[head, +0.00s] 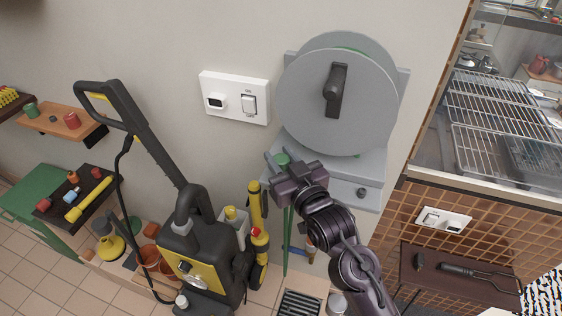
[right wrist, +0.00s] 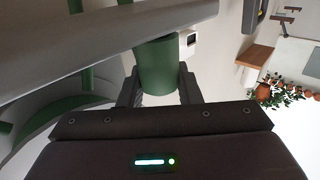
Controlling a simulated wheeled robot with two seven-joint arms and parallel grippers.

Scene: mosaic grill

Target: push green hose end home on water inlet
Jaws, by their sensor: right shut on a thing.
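My right gripper (head: 277,164) is shut on the green hose end (head: 282,158), just below the grey hose reel on the wall. In the right wrist view the green hose end (right wrist: 158,66) is a smooth cylinder between the two fingers of the gripper (right wrist: 158,88). Its top meets or passes behind a grey bar, so I cannot tell whether they touch. A thin green hose (head: 287,240) hangs below the gripper. The black and yellow pressure washer (head: 201,262) stands on the floor to the left. I cannot make out the water inlet. My left gripper is not in view.
The grey hose reel (head: 312,105) with a black handle sits on a wall bracket (head: 371,163). A white socket plate (head: 234,97) is left of it. Yellow bottles and clay pots crowd the washer. A brown side shelf (head: 462,275) holds grill tools.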

